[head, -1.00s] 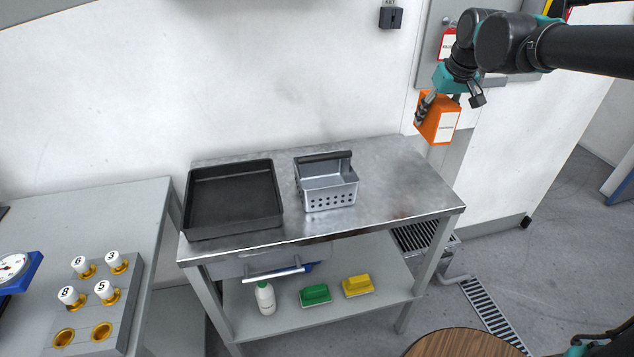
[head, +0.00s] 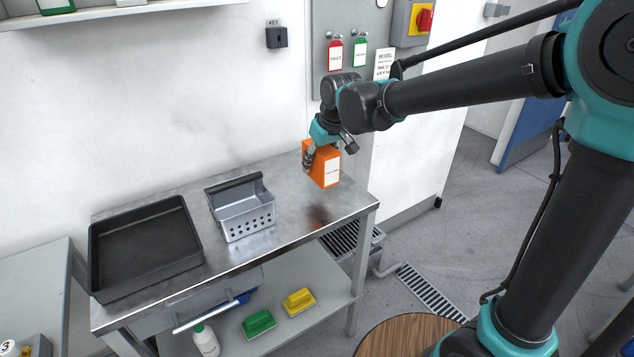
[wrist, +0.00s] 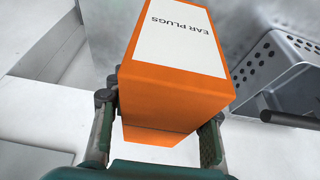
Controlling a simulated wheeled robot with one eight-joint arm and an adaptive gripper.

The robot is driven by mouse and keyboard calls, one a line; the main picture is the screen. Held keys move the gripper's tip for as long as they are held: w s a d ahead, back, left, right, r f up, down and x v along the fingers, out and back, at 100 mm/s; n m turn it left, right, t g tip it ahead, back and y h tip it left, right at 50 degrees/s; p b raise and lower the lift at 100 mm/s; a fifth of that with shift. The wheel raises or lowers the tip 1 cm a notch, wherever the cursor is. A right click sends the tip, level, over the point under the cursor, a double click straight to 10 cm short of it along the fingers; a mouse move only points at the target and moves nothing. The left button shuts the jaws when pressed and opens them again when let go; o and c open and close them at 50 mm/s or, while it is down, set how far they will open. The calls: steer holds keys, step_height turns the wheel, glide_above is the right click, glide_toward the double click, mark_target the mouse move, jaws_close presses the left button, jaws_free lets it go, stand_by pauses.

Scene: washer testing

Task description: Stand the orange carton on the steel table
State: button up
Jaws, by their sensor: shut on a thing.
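The orange carton (head: 323,167) has a white label; in the wrist view the carton (wrist: 175,95) reads "EAR PLUGS". My gripper (head: 318,152) is shut on the carton, with one finger on each side of it. The carton is close to upright, over the right end of the steel table (head: 295,190). A dark reflection or shadow shows on the tabletop in front of it, and the carton appears to be above the surface. I cannot tell the exact gap.
A perforated metal basket (head: 245,212) and a black tray (head: 145,245) stand on the table left of the carton. The tabletop's right end is bare. The wall with hanging tags (head: 335,55) is close behind. A round wooden top (head: 400,338) is in front.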

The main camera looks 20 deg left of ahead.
mark_target(329, 152)
steer(key=shift+f, duration=3.6)
steer(key=o, duration=1.2)
steer(key=shift+f, duration=0.1)
steer(key=v, duration=1.2)
steer(key=w+d+f+m, duration=0.1)
steer(key=d+f+m, duration=0.15)
steer(key=d, duration=0.45)
steer(key=w+d+f+m, duration=0.1)
steer(key=d+f, duration=0.2)
steer(key=d, duration=0.4)
steer(key=s+d+f+m+h, duration=0.1)
steer(key=s+d+f, duration=0.3)
steer(key=d, duration=0.4)
steer(key=s+d+f+m+t+h, duration=0.1)
steer(key=s+d+f+m, duration=0.2)
steer(key=d, duration=0.5)
steer(key=s+d+f+m+h, duration=0.1)
steer(key=s+d+f+m, duration=0.1)
steer(key=s+d+f, duration=0.3)
steer(key=shift+d+f+m, duration=0.15)
steer(key=shift+d, duration=0.6)
steer(key=shift+d+f+m, duration=0.1)
steer(key=shift+d, duration=0.65)
